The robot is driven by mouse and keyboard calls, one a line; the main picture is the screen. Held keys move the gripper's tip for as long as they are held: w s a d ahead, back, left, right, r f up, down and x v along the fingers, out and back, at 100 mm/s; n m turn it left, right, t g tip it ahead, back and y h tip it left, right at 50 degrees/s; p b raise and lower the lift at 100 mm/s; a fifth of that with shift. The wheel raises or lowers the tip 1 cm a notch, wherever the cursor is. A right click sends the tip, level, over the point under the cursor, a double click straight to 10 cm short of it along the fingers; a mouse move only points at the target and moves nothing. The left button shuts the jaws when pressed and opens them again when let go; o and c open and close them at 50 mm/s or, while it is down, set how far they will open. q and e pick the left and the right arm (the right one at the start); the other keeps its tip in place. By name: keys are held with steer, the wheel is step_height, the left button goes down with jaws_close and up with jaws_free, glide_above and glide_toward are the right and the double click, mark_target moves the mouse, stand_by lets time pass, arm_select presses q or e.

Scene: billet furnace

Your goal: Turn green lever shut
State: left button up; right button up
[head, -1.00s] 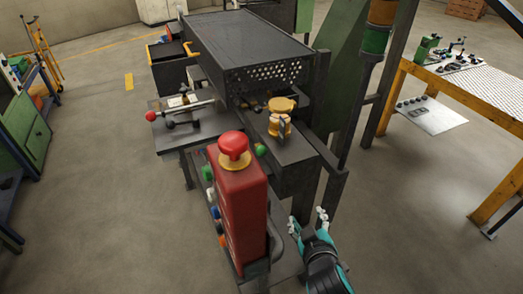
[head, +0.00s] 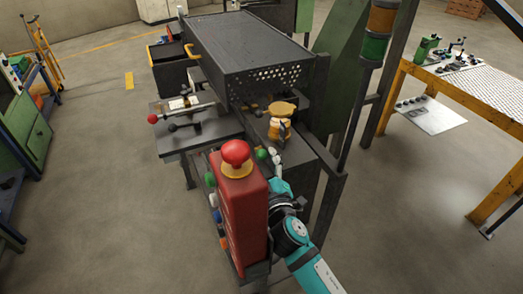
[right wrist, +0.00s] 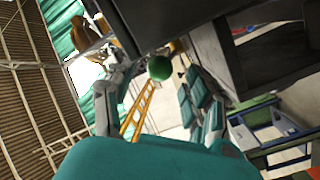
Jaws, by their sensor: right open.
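The green lever's round knob (head: 261,154) shows in the head view just behind the red control box, below the brass valve body (head: 280,125). The lever's shaft is mostly hidden. My right gripper (head: 275,164) is right beside the knob, to its right and slightly nearer the camera. In the right wrist view the green knob (right wrist: 159,67) lies ahead, between the two spread fingers of the open gripper (right wrist: 162,98). I cannot tell if a finger touches it. My left gripper is not in view.
The red control box (head: 240,205) with a red mushroom button (head: 235,153) stands close left of my right arm. The dark furnace (head: 245,45) is behind. A dark post (head: 327,205) stands to the right. A red-knobbed rod (head: 153,118) lies over the side table.

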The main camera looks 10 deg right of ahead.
mark_target(263, 158)
steer(key=shift+w+a, duration=0.2)
steer(key=shift+w, duration=1.55)
jaws_close()
